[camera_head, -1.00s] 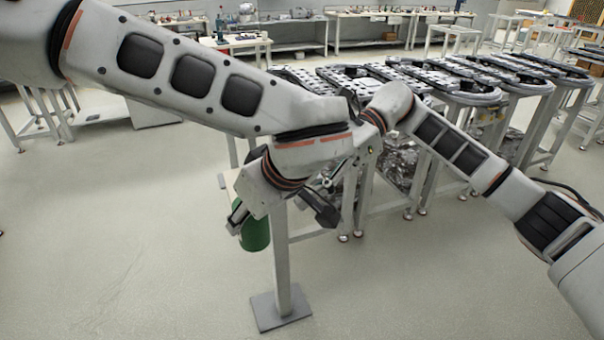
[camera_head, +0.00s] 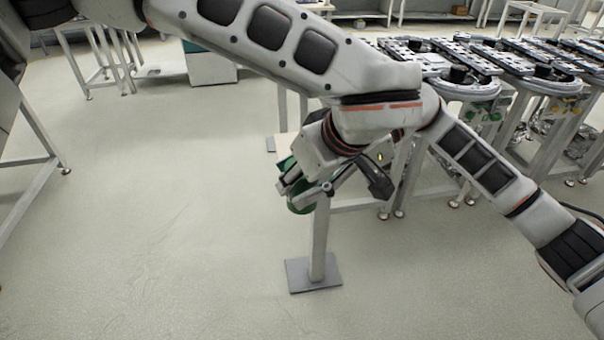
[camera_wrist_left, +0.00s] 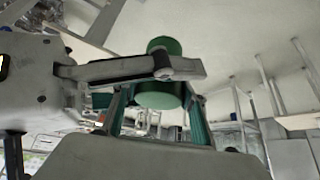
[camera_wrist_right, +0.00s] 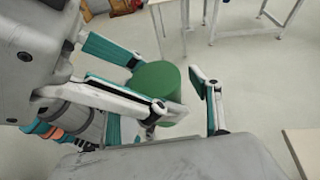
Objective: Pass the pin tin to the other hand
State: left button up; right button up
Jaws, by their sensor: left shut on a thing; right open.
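The pin tin is a green cylinder (camera_head: 301,204), partly hidden by gripper fingers in the head view. It shows large in the right wrist view (camera_wrist_right: 157,82) and also in the left wrist view (camera_wrist_left: 160,96). My left gripper (camera_wrist_left: 157,108) is shut on it. My right gripper (camera_head: 298,188) is open, and its fingers are close around the tin. In the left wrist view a grey finger crosses in front of the tin. Whether the right fingers touch it I cannot tell.
Below the grippers stands a grey table leg with a square foot plate (camera_head: 313,274). The ring track (camera_head: 455,82) on its frames lies at the back right. Another table frame (camera_head: 40,150) stands at the left edge. The floor (camera_head: 150,240) at left and front is clear.

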jog(key=c, duration=1.3)
pick_arm(q)
jog(key=o, duration=1.3)
pick_arm(e)
jog(key=shift+c, duration=0.2)
